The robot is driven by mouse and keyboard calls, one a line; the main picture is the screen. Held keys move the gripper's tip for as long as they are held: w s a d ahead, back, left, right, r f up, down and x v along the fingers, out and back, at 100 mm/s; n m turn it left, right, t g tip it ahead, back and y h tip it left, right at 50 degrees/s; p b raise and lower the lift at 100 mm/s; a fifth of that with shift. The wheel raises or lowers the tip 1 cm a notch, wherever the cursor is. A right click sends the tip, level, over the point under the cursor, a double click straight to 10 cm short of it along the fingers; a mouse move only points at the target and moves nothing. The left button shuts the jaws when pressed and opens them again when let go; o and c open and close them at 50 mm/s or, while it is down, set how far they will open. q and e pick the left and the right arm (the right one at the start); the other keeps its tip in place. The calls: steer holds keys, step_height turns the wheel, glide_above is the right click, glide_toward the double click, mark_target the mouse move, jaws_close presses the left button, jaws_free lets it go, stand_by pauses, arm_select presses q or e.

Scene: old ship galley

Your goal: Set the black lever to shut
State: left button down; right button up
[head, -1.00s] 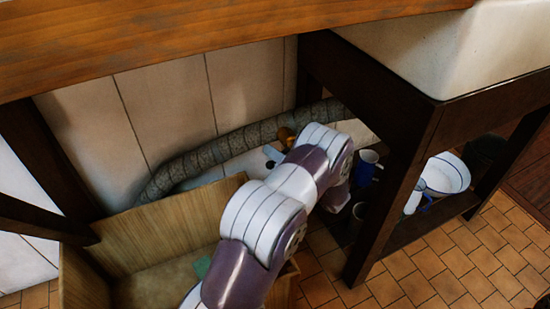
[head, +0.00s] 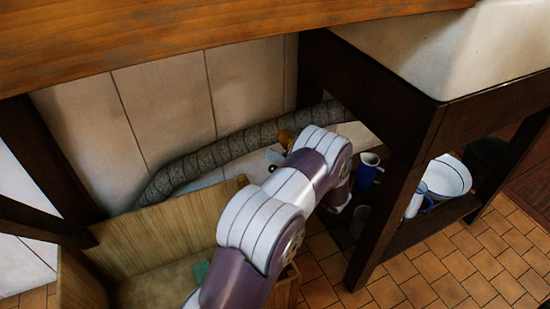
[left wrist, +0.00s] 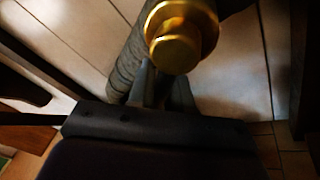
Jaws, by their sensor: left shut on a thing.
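A brass fitting (head: 287,139) sits by the wrapped pipe, partly hidden behind my left arm in the head view. In the left wrist view the brass fitting (left wrist: 180,42) is large and close, with a round end facing the camera. My left gripper (left wrist: 165,90) has its dark fingers just below the brass end, shut on the black lever. The lever between the fingers is mostly hidden. My right gripper is not in view.
The wrapped pipe (head: 235,147) runs along the tiled wall under the wooden counter (head: 200,40). An open wooden box (head: 165,235) stands below. A dark sink-stand leg (head: 395,205) is right of my arm. A blue mug (head: 366,172) and a white basin (head: 447,176) stand beneath the sink.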

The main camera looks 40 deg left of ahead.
arm_select(q)
steer(key=shift+w+d+f+n+t+h+b, duration=0.3)
steer(key=shift+w+n+h+b, duration=0.25)
steer(key=shift+n+b, duration=0.65)
steer(key=shift+w+d+f+n+t+h+b, duration=0.15)
steer(key=shift+w+d+f+n+h+b, duration=0.35)
steer(key=shift+n+b, duration=0.75)
steer(key=shift+w+d+f+n+t+h+b, duration=0.15)
steer(key=shift+w+f+n+t+h+b, duration=0.25)
steer(key=shift+w+n+b, duration=0.75)
steer(key=shift+s+r+n+g, duration=0.15)
steer(key=shift+s+n+g, duration=0.15)
steer(key=shift+s, duration=0.1)
steer(key=c, duration=1.1)
jaws_free()
steer(key=shift+d, duration=0.1)
